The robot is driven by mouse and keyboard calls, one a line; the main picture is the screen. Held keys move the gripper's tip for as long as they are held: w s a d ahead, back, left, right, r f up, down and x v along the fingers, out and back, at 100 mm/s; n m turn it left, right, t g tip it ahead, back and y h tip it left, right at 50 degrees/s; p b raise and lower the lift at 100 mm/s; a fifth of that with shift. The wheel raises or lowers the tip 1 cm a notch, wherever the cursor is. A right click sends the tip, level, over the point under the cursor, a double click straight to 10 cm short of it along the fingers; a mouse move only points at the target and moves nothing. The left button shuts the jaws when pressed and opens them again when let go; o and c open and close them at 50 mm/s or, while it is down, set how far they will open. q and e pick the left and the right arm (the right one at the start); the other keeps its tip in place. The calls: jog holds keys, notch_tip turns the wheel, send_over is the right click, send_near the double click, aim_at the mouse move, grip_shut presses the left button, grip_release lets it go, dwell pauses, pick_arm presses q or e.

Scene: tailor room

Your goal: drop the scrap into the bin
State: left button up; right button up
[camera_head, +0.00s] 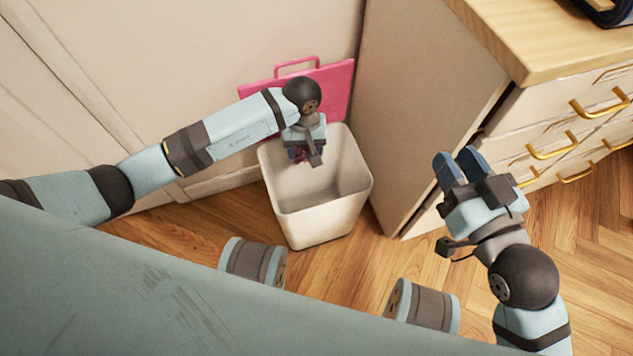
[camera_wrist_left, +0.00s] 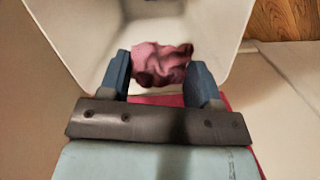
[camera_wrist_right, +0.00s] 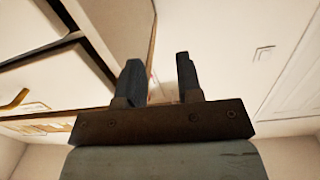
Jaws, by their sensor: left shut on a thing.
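The scrap (camera_wrist_left: 162,64) is a crumpled pink and dark red piece, held between the fingers of my left gripper (camera_wrist_left: 163,82) in the left wrist view. In the head view the scrap (camera_head: 300,154) is small and partly hidden by my left gripper (camera_head: 306,155). The bin (camera_head: 320,222) is white, open-topped and upright on the floor. My left gripper is over the bin's opening, near its back rim, pointing down. In the left wrist view the bin's inner walls (camera_wrist_left: 85,25) surround the scrap. My right gripper (camera_head: 455,165) is open and empty, right of the bin.
A pink board or bag (camera_head: 335,85) with a handle stands against the wall behind the bin. A wooden-topped drawer cabinet (camera_head: 560,130) with brass handles stands to the right, its side panel close to the bin. Bare wooden floor (camera_head: 345,262) lies in front.

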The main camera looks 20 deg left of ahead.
pick_arm(q)
jog(key=o, duration=1)
jog(key=shift+c, duration=0.2)
jog(key=shift+r, duration=0.15)
